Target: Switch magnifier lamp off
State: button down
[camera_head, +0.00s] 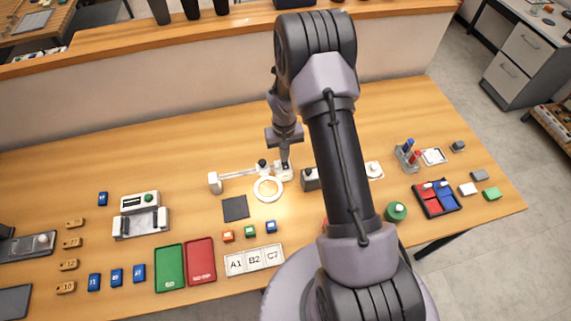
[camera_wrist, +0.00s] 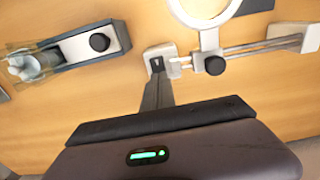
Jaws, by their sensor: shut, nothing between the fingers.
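The magnifier lamp has a pale ring (camera_head: 268,189) with bright table around it. Its thin rails run to a white end block (camera_head: 215,183) on the left, and a black knob (camera_head: 262,163) sits near the ring. In the wrist view the ring (camera_wrist: 206,38) is cut off at the top, with the black knob (camera_wrist: 214,65) beside it. A small white block (camera_wrist: 160,52) with a dark inset lies at the other end of the rails. My gripper (camera_head: 285,164) is shut and empty; its fingertips (camera_wrist: 157,80) are over or against that block. Contact is unclear.
A grey device with a black knob (camera_wrist: 99,42) stands close beside the white block. A dark square pad (camera_head: 235,208) and several small coloured cubes lie in front of the lamp. My arm hides part of the table right of the lamp. The bench behind the lamp is clear.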

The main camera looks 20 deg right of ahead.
jog(key=shift+f+b, duration=0.35)
jog(key=shift+f, duration=0.15)
jog(key=shift+r+p, duration=2)
jog(key=shift+r, duration=1.65)
jog(key=shift+f, duration=0.1)
